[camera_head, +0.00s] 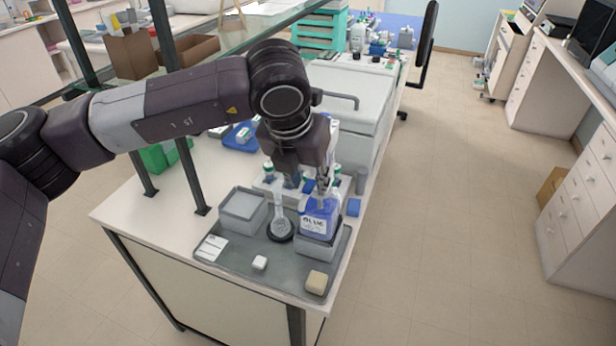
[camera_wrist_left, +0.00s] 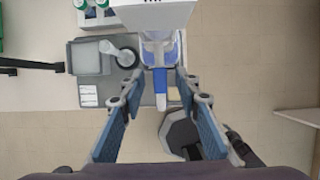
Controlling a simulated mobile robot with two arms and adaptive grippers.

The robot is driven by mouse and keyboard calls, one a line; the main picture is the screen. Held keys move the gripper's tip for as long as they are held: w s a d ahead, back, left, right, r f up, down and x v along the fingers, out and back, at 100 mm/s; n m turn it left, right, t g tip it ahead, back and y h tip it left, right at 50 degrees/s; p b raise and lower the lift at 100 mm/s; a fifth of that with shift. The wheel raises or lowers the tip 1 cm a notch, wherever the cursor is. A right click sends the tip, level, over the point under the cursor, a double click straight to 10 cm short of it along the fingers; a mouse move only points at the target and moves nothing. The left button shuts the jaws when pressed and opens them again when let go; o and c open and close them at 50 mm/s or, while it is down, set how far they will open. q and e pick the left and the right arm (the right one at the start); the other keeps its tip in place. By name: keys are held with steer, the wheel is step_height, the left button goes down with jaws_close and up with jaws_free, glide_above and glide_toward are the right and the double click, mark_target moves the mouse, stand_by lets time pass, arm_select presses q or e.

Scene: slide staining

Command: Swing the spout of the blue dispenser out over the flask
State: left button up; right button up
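The blue dispenser (camera_head: 318,223) is a blue bottle with a white label, standing on a grey block at the right of the tray. Its body also shows in the left wrist view (camera_wrist_left: 158,52). The gripper hides the dispenser's top in the head view.
The grey tray (camera_head: 225,268) also holds a grey box (camera_head: 243,210), a white label card (camera_head: 212,247), a small white block (camera_head: 259,262) and a beige block (camera_head: 316,281). A rack with several bottles (camera_head: 268,172) stands behind.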

arm_select(q)
jaws_close()
stand_by(0.4)
